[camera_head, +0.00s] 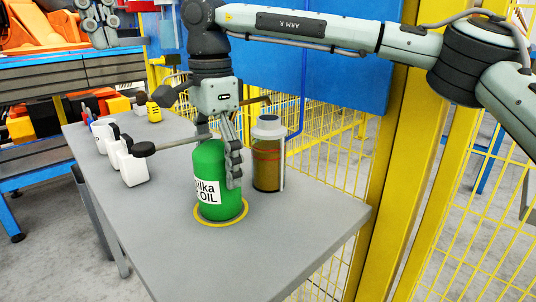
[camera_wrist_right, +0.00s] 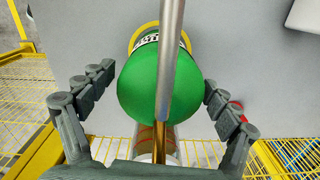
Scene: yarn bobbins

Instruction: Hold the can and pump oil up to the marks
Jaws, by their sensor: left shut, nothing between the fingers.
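The green oil can (camera_head: 213,160) stands upright on a yellow ring (camera_head: 209,222) on the table. Its lever, with a dark knob (camera_head: 144,149), sticks out to the left. The lever (camera_wrist_right: 172,50) and a copper spout (camera_wrist_right: 160,135) show in the right wrist view. A clear jar (camera_head: 268,130) with brown liquid and red marks (camera_head: 266,154) stands just behind the can; the exact level is hard to read. My right gripper (camera_wrist_right: 160,85) has its fingers around the can, close against its sides. My left gripper (camera_head: 104,38) is shut and empty at top left, away from the can.
The grey table (camera_head: 290,235) is clear in front and right of the can. Several white bottles (camera_head: 133,168) stand along its left edge, with a yellow item (camera_head: 153,112) behind. Yellow mesh fencing (camera_head: 335,150) and a blue panel (camera_head: 290,70) stand behind the table.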

